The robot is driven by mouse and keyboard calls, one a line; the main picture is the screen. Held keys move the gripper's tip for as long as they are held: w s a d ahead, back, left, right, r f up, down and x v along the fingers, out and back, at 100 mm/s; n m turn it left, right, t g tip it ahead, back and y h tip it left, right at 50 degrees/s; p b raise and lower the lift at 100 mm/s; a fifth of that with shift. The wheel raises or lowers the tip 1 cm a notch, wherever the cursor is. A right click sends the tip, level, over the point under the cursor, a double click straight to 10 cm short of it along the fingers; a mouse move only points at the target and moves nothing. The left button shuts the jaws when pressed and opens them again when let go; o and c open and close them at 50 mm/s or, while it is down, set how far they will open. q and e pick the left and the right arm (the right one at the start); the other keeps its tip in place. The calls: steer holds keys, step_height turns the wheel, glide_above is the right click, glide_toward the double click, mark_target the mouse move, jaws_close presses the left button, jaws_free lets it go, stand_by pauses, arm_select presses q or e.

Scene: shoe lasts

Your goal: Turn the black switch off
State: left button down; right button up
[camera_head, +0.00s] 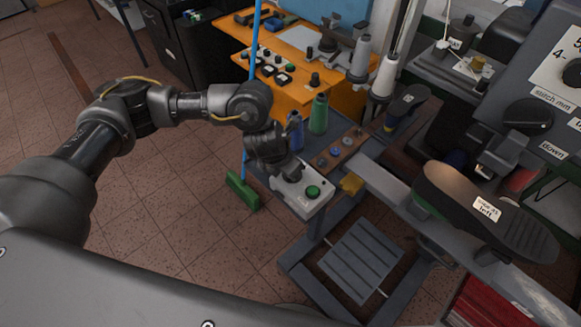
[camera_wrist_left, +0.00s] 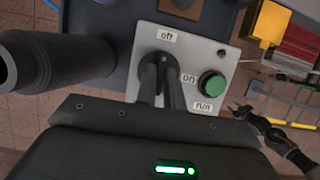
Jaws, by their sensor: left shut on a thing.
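The black switch (camera_wrist_left: 150,70) is a round knob on a light grey control box (camera_head: 303,204), which also shows in the left wrist view (camera_wrist_left: 206,45). An "off" label sits above the knob and an "on" label to its right in the wrist view. My left gripper (camera_head: 286,172) reaches the box from above and is shut on the switch; its two fingers (camera_wrist_left: 160,85) are close together around the knob. The fingers cover much of the knob, so I cannot tell which label it points to. In the head view the gripper hides the switch.
A green button (camera_wrist_left: 212,87) marked "run" is right of the switch. Blue and green (camera_head: 318,113) thread cones stand behind the box. A shoe last (camera_head: 455,195) is at the right. In the wrist view, a dark jointed part (camera_wrist_left: 275,125), perhaps my right gripper, shows lower right.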

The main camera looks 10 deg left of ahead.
arm_select(q)
steer(key=c, duration=1.5)
jaws_free()
steer(key=v, duration=1)
steer(key=shift+r+b, duration=0.4)
steer(key=shift+b, duration=0.05)
steer(key=shift+s, duration=0.15)
